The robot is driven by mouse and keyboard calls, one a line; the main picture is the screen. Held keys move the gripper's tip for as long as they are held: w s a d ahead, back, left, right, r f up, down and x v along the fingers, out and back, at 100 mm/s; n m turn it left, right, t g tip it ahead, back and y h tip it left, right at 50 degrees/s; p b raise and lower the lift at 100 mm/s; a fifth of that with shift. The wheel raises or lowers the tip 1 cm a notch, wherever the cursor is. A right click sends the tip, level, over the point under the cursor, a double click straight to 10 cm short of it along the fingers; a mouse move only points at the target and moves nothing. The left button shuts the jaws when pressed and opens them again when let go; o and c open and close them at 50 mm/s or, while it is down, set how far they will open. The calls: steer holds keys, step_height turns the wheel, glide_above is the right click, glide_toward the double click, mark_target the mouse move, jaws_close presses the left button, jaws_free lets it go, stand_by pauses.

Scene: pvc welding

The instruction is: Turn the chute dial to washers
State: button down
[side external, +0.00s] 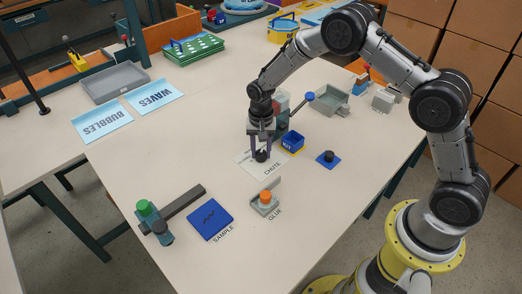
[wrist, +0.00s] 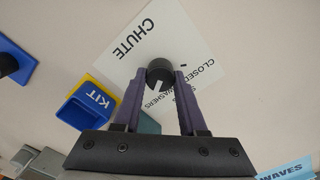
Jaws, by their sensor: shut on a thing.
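The chute dial is a round black knob (wrist: 159,72) on a white card (wrist: 185,42) printed CHUTE, with CLOSED and WASHERS legible and another label partly hidden by a finger. In the side view the knob (side external: 261,156) stands on the card (side external: 272,172) near the table's middle. My gripper (wrist: 160,76) points down with its two purple fingers shut on the knob's sides; it also shows in the side view (side external: 261,151). A short white mark on the knob's edge faces the lower side of the wrist picture, toward the WASHERS label. Its exact alignment is hard to tell.
A blue KIT bin (side external: 292,141) stands close right of the dial, with a black knob on a blue base (side external: 328,158) beyond. A glue holder (side external: 265,203), a blue SAMPLE plate (side external: 210,219) and a green-topped fixture (side external: 147,210) stand nearer. The table left of the dial is clear.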

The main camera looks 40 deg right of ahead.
mark_target(261, 152)
steer(key=shift+c, duration=2.3)
jaws_free()
step_height(261, 152, up, 14)
